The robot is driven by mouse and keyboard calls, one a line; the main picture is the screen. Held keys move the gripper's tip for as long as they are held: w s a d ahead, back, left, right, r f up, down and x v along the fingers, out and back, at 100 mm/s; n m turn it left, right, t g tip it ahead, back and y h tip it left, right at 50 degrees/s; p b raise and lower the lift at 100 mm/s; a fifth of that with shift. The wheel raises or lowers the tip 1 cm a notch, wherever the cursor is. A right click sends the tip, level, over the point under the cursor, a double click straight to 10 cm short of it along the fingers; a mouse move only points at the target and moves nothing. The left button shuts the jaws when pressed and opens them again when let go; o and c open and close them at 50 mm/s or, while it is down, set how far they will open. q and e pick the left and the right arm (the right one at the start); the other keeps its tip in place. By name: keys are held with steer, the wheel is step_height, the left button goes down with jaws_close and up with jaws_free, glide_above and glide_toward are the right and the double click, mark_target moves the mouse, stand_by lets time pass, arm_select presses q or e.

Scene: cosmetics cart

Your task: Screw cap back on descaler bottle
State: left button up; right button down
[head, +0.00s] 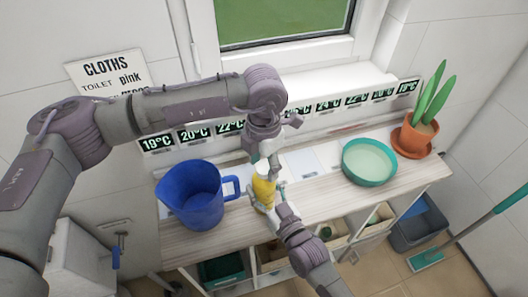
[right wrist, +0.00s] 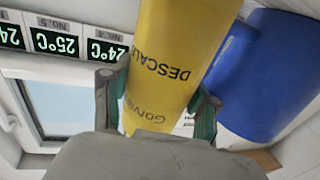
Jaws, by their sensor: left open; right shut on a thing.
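The yellow descaler bottle (head: 263,192) stands roughly upright above the front part of the counter, right of the blue jug. My right gripper (head: 267,207) is shut around its body from the front. In the right wrist view the bottle (right wrist: 178,60) sits between the two green-padded fingers (right wrist: 158,105), its printed label upside down. My left gripper (head: 266,160) is open and points down just above the bottle's top. The bottle's neck is largely hidden by the left gripper. I cannot make out the cap or whether it is on the bottle.
The blue jug (head: 195,195) stands close on the left, its handle towards the bottle. A teal bowl (head: 369,162) and a potted plant (head: 415,138) stand to the right on the wooden counter (head: 320,193). Temperature displays (head: 197,133) line the back. Bins sit below.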

arm_select(q)
steer(key=shift+f, duration=0.45)
jaws_close()
steer(key=shift+o, duration=0.7)
jaws_free()
step_height(320, 180, up, 12)
arm_select(e)
steer(key=shift+c, duration=1.1)
jaws_free()
